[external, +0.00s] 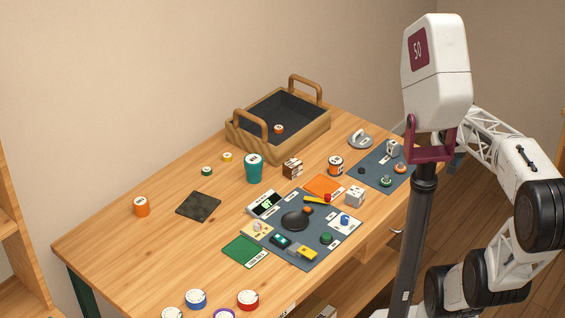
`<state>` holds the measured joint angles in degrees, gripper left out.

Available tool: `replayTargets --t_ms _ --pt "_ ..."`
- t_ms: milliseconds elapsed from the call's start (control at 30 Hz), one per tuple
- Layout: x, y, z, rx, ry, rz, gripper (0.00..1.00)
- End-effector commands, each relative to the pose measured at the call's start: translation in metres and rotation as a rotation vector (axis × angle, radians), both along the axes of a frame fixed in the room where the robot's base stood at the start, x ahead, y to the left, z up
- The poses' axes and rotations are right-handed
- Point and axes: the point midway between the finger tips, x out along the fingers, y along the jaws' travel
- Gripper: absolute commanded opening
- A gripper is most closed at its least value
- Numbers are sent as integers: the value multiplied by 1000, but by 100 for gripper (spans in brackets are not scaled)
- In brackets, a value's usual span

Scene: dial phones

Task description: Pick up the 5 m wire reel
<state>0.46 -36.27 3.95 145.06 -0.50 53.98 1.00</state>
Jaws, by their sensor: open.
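Several round reel-like discs with white marked tops stand at the near edge of the table. One has a blue side (196,299) and one a red side (248,300). A purple-rimmed one (225,314) and another white-topped one (172,314) are cut off by the bottom of the picture. Their markings are too small to read, so I cannot tell which is the 5 m wire reel. My arm is folded at the right, well away from these discs. My gripper cannot be made out; the end of my arm is hidden behind the column.
The wooden table (120,250) has free room at left. A handled crate (292,146) stands at the back. A teal cup (253,168), an orange can (142,207) and a dark square (198,206) lie before it. A grey mat (295,258) bears several small items.

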Motion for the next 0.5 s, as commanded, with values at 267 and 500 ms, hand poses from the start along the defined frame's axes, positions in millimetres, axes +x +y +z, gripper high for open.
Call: replayTargets --t_ms 267,500 --pt "14 14 -9 86 40 -49 67" --pt "46 48 -30 288 136 -179 67"
